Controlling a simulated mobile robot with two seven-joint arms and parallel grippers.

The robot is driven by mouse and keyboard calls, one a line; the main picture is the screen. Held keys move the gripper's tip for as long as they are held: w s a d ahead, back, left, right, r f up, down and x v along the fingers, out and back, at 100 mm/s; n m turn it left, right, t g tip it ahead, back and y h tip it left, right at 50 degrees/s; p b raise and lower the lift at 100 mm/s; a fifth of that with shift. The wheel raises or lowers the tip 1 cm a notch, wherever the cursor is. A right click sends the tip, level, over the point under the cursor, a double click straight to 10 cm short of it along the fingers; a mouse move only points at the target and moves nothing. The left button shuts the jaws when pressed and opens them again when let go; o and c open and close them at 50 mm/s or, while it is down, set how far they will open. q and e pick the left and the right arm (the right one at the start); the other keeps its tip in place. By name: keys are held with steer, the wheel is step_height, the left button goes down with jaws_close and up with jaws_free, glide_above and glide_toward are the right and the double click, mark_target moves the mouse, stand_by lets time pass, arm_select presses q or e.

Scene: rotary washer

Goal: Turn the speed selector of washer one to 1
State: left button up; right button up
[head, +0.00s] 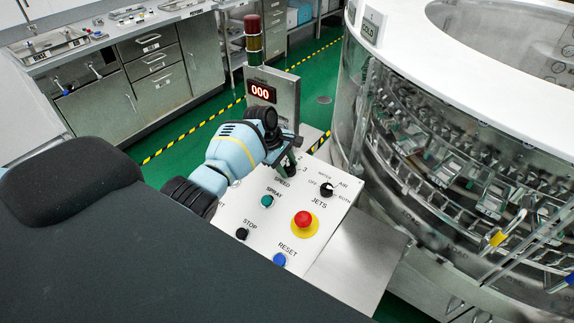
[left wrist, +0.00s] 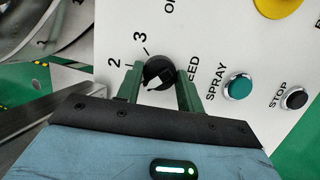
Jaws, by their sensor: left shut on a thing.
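The speed selector (left wrist: 158,72) is a round black knob on the white control panel (head: 262,237), beside the word SPEED. The numbers 2 and 3 show near it in the left wrist view; I see no 1 there. My left gripper (left wrist: 160,84) has one green finger on each side of the knob and is shut on it. A white patch shows on the knob, but I cannot tell which number it points to. In the head view my left gripper (head: 291,161) reaches down to the panel and hides the knob. My right gripper is out of view.
Near the knob are the green SPRAY button (head: 267,201), the black STOP button (head: 242,234), the blue RESET button (head: 279,259), a red button (head: 303,219) on yellow and the JETS selector (head: 327,190). A display (head: 262,91) reads 000. The round washer (head: 430,150) stands at right.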

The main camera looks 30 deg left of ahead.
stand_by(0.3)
arm_select(q)
steer(key=o, duration=1)
steer(key=v, duration=0.8)
steer(key=shift+f, duration=0.1)
